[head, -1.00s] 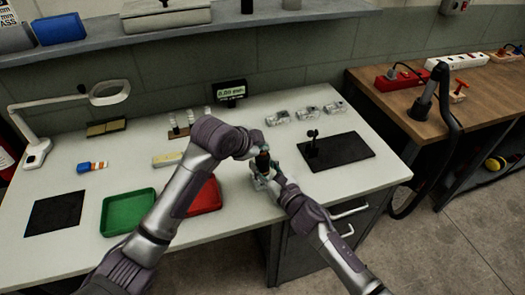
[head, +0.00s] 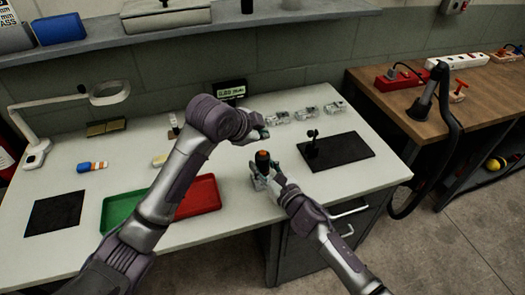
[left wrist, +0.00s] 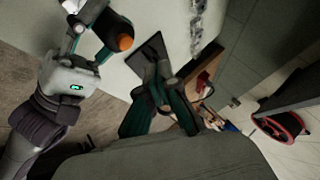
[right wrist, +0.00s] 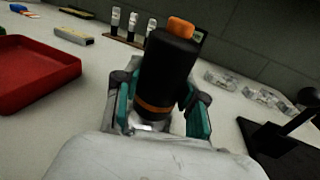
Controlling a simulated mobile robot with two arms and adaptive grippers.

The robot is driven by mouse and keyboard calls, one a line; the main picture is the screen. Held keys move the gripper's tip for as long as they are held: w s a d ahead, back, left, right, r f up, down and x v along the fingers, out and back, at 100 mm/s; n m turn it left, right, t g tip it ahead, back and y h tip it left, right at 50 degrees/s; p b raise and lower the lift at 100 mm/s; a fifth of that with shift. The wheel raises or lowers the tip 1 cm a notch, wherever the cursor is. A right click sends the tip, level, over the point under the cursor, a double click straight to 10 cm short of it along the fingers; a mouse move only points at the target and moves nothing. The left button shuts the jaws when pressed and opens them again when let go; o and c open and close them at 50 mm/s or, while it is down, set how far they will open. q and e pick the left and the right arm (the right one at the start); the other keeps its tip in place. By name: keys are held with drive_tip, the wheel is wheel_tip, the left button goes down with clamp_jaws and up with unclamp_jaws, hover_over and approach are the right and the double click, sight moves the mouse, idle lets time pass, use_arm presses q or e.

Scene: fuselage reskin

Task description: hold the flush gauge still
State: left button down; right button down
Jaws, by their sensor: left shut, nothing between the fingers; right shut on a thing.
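The flush gauge (right wrist: 168,75) is a dark cylinder with an orange top and an orange band. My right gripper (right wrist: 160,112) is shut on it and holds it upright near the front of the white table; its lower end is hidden. In the head view the gauge (head: 262,158) stands in the right gripper (head: 264,174). It also shows, tilted by the camera, in the left wrist view (left wrist: 112,35). My left gripper (head: 262,133) is shut and empty, apart from the gauge and behind it. Its teal fingers show in the left wrist view (left wrist: 155,95).
A red tray (head: 198,197) and a green tray (head: 118,212) lie to the left. A black plate (head: 345,155) with a small stand (head: 312,140) is to the right. Several clear pieces (head: 306,112) lie behind. A display (head: 230,90) stands at the back.

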use_arm(q)
drive_tip(key=shift+r, duration=1)
use_arm(e)
drive_tip(key=c, duration=0.6)
unclamp_jaws()
